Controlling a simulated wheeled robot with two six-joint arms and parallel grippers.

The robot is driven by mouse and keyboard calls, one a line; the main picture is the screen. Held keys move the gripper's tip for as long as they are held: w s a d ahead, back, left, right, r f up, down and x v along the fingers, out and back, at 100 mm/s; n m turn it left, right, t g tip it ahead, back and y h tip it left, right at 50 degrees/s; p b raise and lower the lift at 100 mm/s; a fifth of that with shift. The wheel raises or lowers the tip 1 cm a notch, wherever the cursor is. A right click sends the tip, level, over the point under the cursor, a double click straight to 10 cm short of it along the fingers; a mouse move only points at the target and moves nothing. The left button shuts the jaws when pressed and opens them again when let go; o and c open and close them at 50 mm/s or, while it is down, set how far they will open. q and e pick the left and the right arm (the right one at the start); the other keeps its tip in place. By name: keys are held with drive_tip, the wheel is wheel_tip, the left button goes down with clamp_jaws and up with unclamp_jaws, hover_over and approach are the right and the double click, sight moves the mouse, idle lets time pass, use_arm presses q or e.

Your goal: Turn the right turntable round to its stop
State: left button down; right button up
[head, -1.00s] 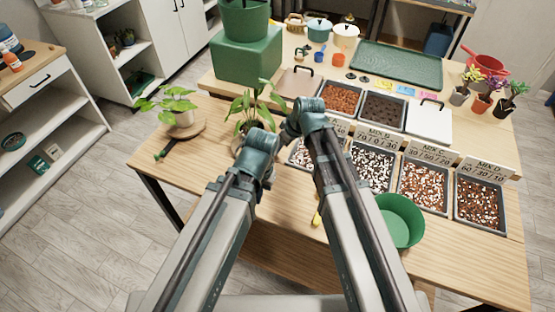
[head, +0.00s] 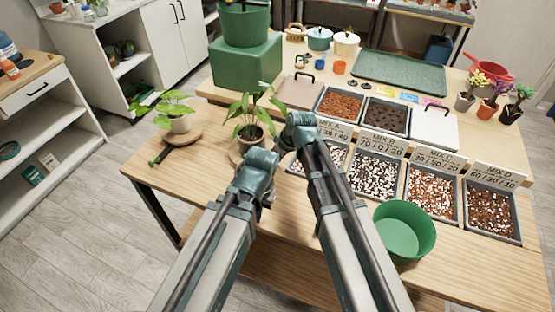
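The right turntable is a round wooden disc (head: 236,153), mostly hidden under a potted leafy plant (head: 247,131) and behind my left wrist. The left turntable (head: 192,138) is a similar disc with another leafy plant (head: 178,113) in a pale pot. My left arm's wrist is in front of the right turntable, at its near right side. My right arm's wrist is just right of the same plant. The fingers of both grippers are hidden by my arm links or too small to make out, and I cannot tell whether either touches the disc.
A dark tool with a green tip (head: 160,156) lies by the left turntable. A green bowl (head: 404,232) stands at the front right, before several trays of mix (head: 432,194). A green block (head: 245,62) stands behind the plants. The front left table top is clear.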

clamp_jaws()
idle(0.9)
drive_tip(key=shift+w+d, duration=0.1)
drive_tip(key=shift+w, duration=0.05)
